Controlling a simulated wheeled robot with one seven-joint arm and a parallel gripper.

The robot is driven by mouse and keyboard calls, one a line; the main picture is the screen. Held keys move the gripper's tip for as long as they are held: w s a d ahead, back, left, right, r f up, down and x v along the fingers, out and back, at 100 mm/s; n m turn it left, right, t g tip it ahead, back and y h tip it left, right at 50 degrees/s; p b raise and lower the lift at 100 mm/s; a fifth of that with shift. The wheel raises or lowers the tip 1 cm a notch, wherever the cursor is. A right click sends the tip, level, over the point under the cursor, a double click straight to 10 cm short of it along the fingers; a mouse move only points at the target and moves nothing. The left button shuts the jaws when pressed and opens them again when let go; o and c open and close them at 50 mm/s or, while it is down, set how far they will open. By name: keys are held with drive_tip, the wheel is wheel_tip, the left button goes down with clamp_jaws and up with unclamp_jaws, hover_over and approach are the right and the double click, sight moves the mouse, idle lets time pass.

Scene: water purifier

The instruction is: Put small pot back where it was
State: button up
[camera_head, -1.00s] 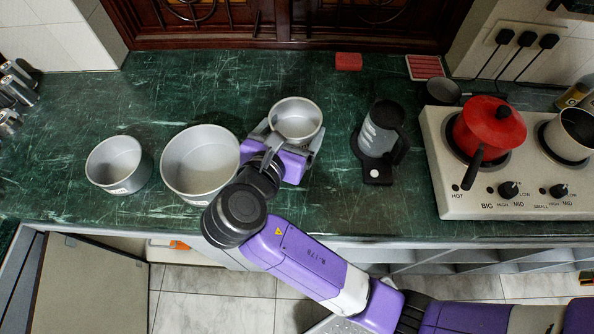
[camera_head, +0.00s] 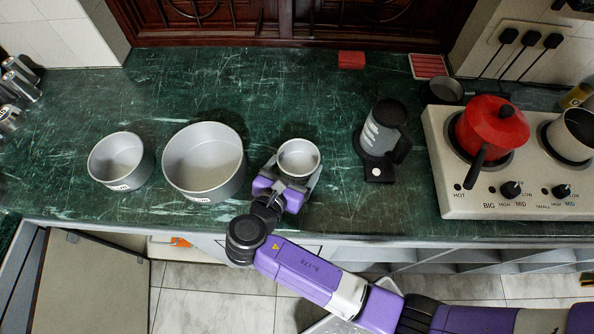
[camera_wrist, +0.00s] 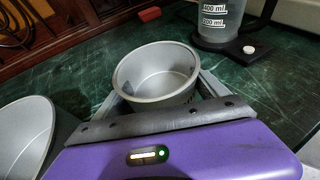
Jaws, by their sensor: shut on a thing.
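The small pot (camera_head: 298,158) is a round grey metal pot, upright and empty, on or just above the green counter. It also shows in the wrist view (camera_wrist: 157,72). My gripper (camera_head: 292,172) is shut on it, with the fingers along its two sides; in the wrist view the fingers (camera_wrist: 160,108) flank the pot. Whether its base touches the counter is hidden. To its left stand a large grey pot (camera_head: 203,160) and a medium grey pot (camera_head: 117,160), both upright and empty.
A kettle-like jug (camera_head: 383,130) on a black base stands to the right. Further right is a white stove (camera_head: 500,190) with a red pot (camera_head: 490,125) and a dark-filled pot. A red block (camera_head: 351,60) lies at the back wall. Counter behind the small pot is clear.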

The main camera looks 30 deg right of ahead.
sight(297, 173)
drive_tip(key=shift+f, duration=2)
drive_tip(key=o, duration=1.6)
drive_tip(key=b+v, duration=0.1)
drive_tip(key=v, duration=1.1)
